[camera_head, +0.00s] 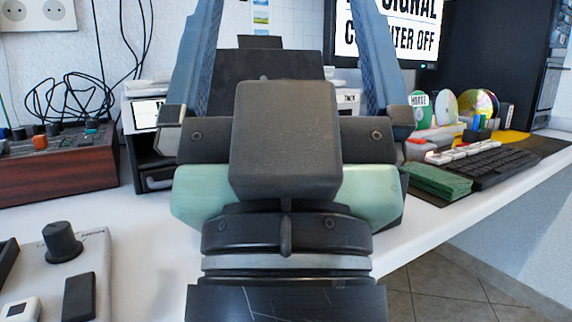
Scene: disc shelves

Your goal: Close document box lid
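My gripper (283,12) fills the middle of the view, seen from behind. Its two blue-grey fingers are spread wide apart, and their tips run out at the top edge. No thing is seen held between them. A dark flat panel (225,85) shows between the fingers, behind the gripper body; I cannot tell whether it is the document box lid. A white and black box-like unit (150,175) with a white label stands behind the gripper on the left. Most of it is hidden, and I cannot tell whether it is the document box.
A wooden-sided device with knobs (60,165) and cables stands at left. A grey control panel (85,255) is at front left. A monitor (405,30), discs (478,106), a keyboard (490,165) and a green stack (436,181) are at right. White desk (150,250) shows bare at front.

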